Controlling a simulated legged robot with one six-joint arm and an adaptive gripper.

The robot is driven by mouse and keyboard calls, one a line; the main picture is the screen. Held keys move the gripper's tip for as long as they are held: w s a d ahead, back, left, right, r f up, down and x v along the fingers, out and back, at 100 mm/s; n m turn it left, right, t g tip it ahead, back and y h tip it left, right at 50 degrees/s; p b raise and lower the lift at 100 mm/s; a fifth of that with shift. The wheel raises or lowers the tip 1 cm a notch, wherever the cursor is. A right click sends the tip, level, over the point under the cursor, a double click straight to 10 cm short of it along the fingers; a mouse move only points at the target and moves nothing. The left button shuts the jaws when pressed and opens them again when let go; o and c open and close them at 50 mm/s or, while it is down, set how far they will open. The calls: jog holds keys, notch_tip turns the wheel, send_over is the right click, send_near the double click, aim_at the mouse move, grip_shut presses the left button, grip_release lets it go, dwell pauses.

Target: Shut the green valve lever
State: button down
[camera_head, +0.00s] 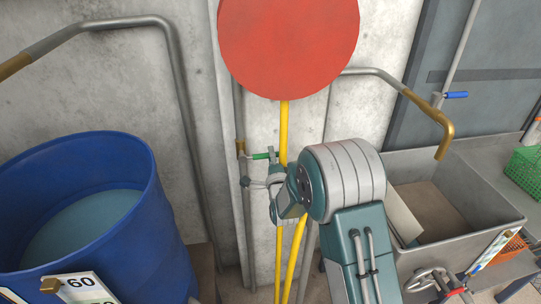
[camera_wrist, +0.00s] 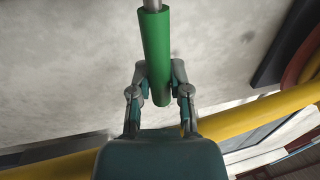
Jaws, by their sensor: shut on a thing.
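The green valve lever (camera_head: 262,156) sticks out to the right from a brass valve (camera_head: 240,147) on a thin grey pipe against the concrete wall. In the wrist view the lever's green sleeve (camera_wrist: 155,50) runs down from the top, with its lower end between the two fingers. My gripper (camera_wrist: 158,84) is shut on the end of that sleeve, one finger on each side. In the head view my gripper (camera_head: 276,160) is at the lever's right end, and my arm hides part of it.
A large red disc (camera_head: 288,45) on a yellow pole (camera_head: 284,125) stands close by my gripper. A blue barrel (camera_head: 150,215) of liquid is at left. A grey sink (camera_head: 460,170) and a blue-handled lever (camera_head: 456,95) are at right.

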jog(key=c, duration=0.6)
grip_release()
jog(key=shift+d+f, duration=0.1)
jog(key=shift+f, duration=0.3)
jog(key=shift+r, duration=0.1)
jog(key=v, duration=1.2)
jog(key=shift+r, duration=0.1)
